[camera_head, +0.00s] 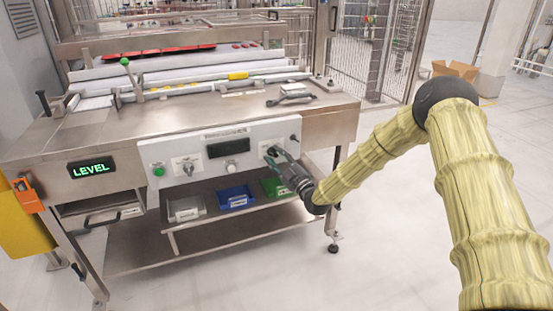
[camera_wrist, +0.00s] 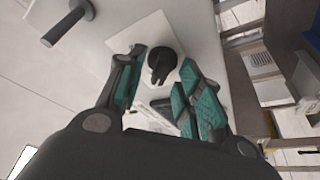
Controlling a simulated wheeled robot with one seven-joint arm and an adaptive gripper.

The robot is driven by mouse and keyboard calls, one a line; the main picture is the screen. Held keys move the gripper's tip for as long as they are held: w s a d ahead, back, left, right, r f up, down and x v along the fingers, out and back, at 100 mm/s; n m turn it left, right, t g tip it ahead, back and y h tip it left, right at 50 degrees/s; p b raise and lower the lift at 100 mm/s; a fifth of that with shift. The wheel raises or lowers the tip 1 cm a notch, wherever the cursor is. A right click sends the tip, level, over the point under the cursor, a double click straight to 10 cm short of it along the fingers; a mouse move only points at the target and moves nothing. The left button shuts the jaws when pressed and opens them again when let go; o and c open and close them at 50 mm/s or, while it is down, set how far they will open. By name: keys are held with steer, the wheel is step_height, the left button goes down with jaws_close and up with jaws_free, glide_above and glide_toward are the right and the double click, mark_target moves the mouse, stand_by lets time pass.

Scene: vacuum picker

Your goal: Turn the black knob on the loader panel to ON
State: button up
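The black knob (camera_wrist: 162,65) sits on a white square plate (camera_wrist: 125,40) on the light loader panel (camera_head: 218,135). In the wrist view its pointed grip is visible between my fingers. My gripper (camera_wrist: 164,62) is open, with one teal-padded finger on each side of the knob. Gaps show between the fingers and the knob, so it does not look gripped. In the head view my gripper (camera_head: 275,155) reaches the panel's right part and hides most of this knob. The ON and OFF marks are not readable.
A black peg handle (camera_wrist: 68,24) sticks out near the plate. The panel also holds a second knob (camera_head: 187,166), a dark display (camera_head: 228,146) and a green button (camera_head: 158,170). Grey, blue (camera_head: 236,197) and green (camera_head: 275,187) bins stand on the shelf below.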

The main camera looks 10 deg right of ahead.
jaws_close()
steer(key=shift+a+m, duration=0.1)
steer(key=shift+m, duration=0.3)
steer(key=m+h+b, duration=0.1)
steer(key=m, duration=0.1)
steer(key=m+t, duration=0.1)
steer(key=shift+f+m+t+h+b, duration=0.15)
steer(key=shift+m+t+h+b, duration=0.15)
steer(key=shift+m+h+b, duration=0.1)
steer(key=m+h, duration=0.1)
steer(key=m, duration=0.3)
steer(key=m+t+h+b, duration=0.1)
steer(key=m+h, duration=0.1)
steer(key=m, duration=0.2)
steer(key=shift+a+t+h, duration=0.1)
steer(key=shift+t+h, duration=0.2)
steer(key=m+h, duration=0.1)
steer(key=m, duration=0.2)
steer(key=m+h, duration=0.2)
steer(key=m, duration=0.1)
steer(key=shift+m+h+b, duration=0.3)
steer(key=shift+b, duration=0.05)
steer(key=shift+a+r+m+g+h, duration=0.1)
steer(key=shift+m+g+h, duration=0.25)
steer(key=shift+m+h, duration=0.8)
steer(key=shift+a+r+m+g+h, duration=0.1)
steer(key=shift+m+g+h, duration=0.25)
steer(key=shift+m, duration=1.5)
steer(key=shift+d, duration=0.1)
